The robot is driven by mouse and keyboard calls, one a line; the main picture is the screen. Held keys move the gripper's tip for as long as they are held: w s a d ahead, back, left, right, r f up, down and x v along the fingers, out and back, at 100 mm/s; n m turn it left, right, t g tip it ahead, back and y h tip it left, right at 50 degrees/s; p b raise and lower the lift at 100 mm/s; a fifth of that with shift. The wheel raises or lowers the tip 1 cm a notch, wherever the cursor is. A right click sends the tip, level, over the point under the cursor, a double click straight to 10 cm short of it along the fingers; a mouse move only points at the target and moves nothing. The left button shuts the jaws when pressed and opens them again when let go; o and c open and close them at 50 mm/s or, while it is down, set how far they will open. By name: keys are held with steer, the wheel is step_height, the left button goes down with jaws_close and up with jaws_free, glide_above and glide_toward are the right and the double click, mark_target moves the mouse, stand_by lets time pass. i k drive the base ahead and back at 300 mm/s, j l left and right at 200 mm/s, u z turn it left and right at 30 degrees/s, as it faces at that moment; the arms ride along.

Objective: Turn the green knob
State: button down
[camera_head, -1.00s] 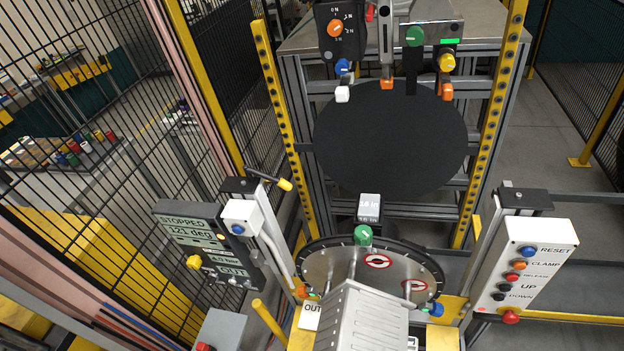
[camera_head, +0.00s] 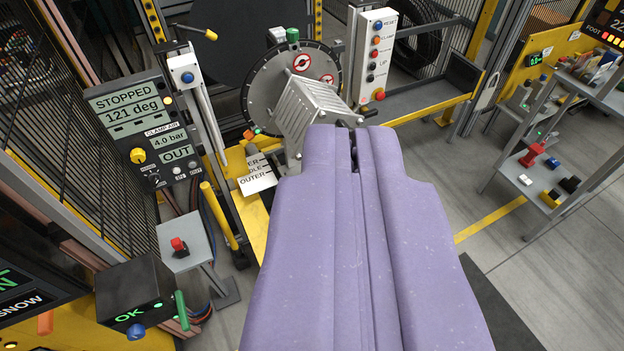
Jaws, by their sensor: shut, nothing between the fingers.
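The green knob (camera_head: 292,35) stands at the top rim of the round grey clamp disc (camera_head: 262,85), at the upper middle of the view. Its pointer mark cannot be made out. A purple covered form in the foreground, which I take to be my arm, ends in my gripper (camera_head: 354,140). The gripper appears shut and empty, below and right of the knob and apart from it in the picture. The fingertips are hard to make out. A finned grey housing (camera_head: 310,112) lies between gripper and disc. A green handle (camera_head: 181,310) is on a dark box at lower left.
A display panel (camera_head: 140,130) reading STOPPED, 121 deg, stands at left, with a red button post (camera_head: 178,246) below. A white button box (camera_head: 376,55) is right of the disc. A shelf (camera_head: 545,150) with small items stands at right. Floor between is open.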

mark_target(291, 34)
steer(key=i, duration=1)
steer(key=i+z, duration=0.15)
steer(key=i, duration=0.85)
